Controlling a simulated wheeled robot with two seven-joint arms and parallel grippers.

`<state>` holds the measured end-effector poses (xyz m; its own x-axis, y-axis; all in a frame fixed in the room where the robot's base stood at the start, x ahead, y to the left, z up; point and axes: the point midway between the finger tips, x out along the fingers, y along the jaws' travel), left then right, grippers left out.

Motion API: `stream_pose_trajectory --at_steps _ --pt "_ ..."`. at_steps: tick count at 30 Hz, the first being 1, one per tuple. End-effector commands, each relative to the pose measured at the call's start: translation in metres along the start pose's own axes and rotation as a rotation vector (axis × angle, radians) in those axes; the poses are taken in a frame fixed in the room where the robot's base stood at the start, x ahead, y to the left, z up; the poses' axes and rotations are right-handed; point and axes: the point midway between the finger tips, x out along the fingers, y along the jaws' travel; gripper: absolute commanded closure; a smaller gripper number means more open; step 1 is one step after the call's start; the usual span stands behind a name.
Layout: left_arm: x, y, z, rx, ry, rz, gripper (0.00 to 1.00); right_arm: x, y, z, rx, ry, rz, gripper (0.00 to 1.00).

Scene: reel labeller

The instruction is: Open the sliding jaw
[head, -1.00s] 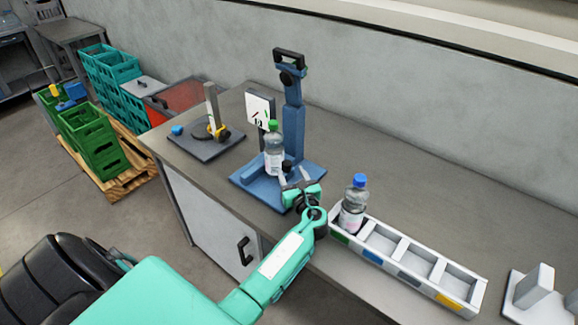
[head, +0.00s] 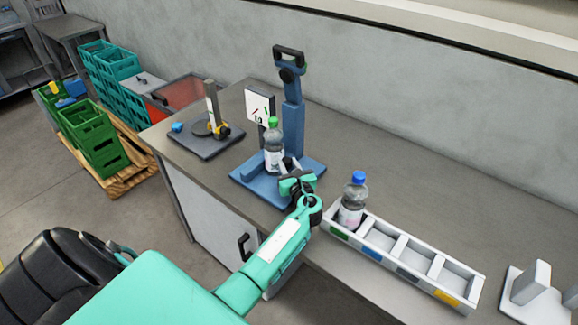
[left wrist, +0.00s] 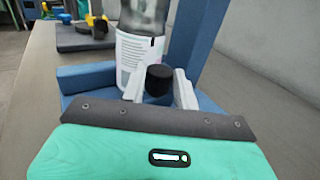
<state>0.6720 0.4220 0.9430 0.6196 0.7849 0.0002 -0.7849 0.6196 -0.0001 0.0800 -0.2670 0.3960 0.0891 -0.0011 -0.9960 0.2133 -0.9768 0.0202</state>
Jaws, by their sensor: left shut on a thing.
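A blue fixture (head: 250,186) with a tall column and a black-handled head stands on the bench. A clear bottle with a green cap (head: 273,145) stands upright on its base; the bottle's labelled lower part shows in the left wrist view (left wrist: 140,55). The sliding jaw's black knob (left wrist: 158,82) is in front of the bottle. My left gripper (head: 290,166) is at the near side of the fixture. In the left wrist view its two pale fingers (left wrist: 159,90) are on either side of the knob, shut on it. The jaw body is mostly hidden. My right gripper is not in view.
A white divided tray (head: 385,240) with a blue-capped bottle (head: 353,200) stands right of my left gripper. A dark plate with a post (head: 212,130) is at the left. A gauge board (head: 260,106) stands behind the green-capped bottle. The bench at the back right is clear.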

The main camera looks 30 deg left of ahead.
Motion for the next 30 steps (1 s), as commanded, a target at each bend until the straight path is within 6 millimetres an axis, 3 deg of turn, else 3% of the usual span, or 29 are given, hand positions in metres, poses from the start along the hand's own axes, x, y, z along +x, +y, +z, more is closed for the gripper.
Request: stream_pose_trajectory --at_steps 8,16,17,19,30 --pt "-0.028 -0.018 0.0 0.0 0.002 -0.001 1.0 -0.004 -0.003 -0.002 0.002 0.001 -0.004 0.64" --pt "-0.03 -0.02 -0.001 0.0 0.002 -0.003 1.0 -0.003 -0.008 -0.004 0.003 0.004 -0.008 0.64" --pt "-0.03 -0.02 -0.001 0.0 0.002 -0.003 0.64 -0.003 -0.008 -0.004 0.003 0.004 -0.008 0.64" --pt "-0.03 -0.02 -0.001 0.0 0.002 -0.003 0.5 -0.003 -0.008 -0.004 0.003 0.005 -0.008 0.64" --pt "-0.028 -0.019 0.004 -0.002 0.0 0.0 0.48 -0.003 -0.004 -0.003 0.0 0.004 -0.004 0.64"
